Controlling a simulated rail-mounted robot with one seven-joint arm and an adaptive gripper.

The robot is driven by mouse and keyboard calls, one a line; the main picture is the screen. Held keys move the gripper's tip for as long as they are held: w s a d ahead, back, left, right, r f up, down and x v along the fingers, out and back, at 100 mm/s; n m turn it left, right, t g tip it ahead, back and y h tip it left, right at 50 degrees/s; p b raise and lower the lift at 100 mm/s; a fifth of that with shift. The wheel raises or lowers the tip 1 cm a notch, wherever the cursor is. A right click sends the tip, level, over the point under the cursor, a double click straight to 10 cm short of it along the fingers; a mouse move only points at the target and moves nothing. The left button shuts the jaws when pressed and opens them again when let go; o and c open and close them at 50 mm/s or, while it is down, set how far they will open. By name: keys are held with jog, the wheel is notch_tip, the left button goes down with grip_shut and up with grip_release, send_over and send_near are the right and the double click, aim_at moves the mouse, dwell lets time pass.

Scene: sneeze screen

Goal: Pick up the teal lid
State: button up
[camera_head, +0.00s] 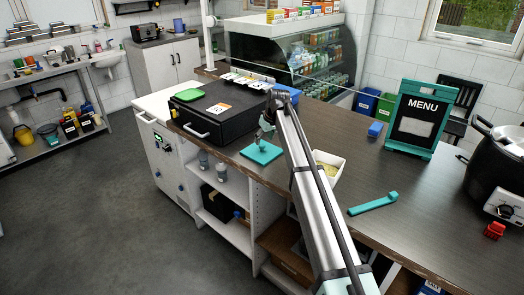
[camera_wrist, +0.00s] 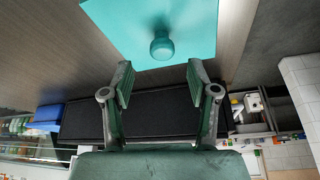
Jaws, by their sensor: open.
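The teal lid (camera_head: 260,154) lies flat on the brown counter near its front edge, beside the black box. In the wrist view the square lid (camera_wrist: 115,20) fills the top middle, with its round knob (camera_wrist: 162,47) towards me. My gripper (camera_wrist: 161,73) is open and empty. Its two fingers are spread on either side of the knob's line, with the knob just beyond the fingertips. In the head view my gripper (camera_head: 267,131) is just above the lid, partly hidden by my arm.
A black box (camera_head: 218,115) with a green tray (camera_head: 189,97) on it stands left of the lid. A white container (camera_head: 330,165), a teal tool (camera_head: 373,204) and a menu stand (camera_head: 415,118) are to the right. A glass display case (camera_head: 300,60) stands behind.

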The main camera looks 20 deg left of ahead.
aim_at(262, 144)
jog(key=p+x, duration=0.2)
jog(key=x, duration=0.3)
jog(key=shift+s, duration=0.15)
jog(key=c, duration=1)
